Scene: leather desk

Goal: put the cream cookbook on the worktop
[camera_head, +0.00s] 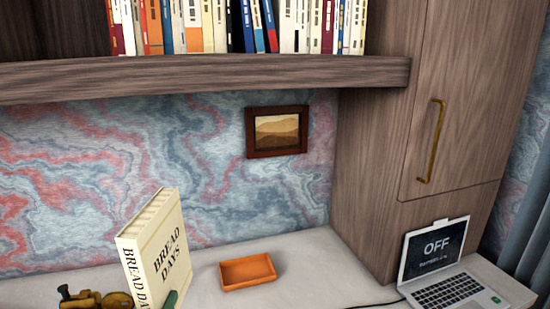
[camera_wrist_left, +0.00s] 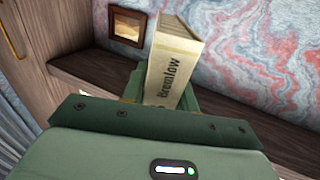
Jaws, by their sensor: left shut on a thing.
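The cream cookbook (camera_head: 162,255), lettered "BREAD DAYS", stands upright and slightly tilted at the lower left of the head view. Its lower end is cut off by the frame. My left gripper (camera_head: 170,299) shows only as a bit of green finger at the book's lower front. In the left wrist view the book (camera_wrist_left: 175,62) rises between the green fingers of my left gripper (camera_wrist_left: 160,92), which is shut on it. The pale worktop (camera_head: 205,293) runs below the wall; whether the book touches it is hidden. My right gripper is not in view.
An orange tray (camera_head: 248,272) lies on the worktop right of the book. A brass-coloured object (camera_head: 95,300) is at the lower left. A laptop (camera_head: 440,270) stands at the right, with a cable. A shelf of books (camera_head: 210,78) hangs above. The worktop between tray and laptop is mostly clear.

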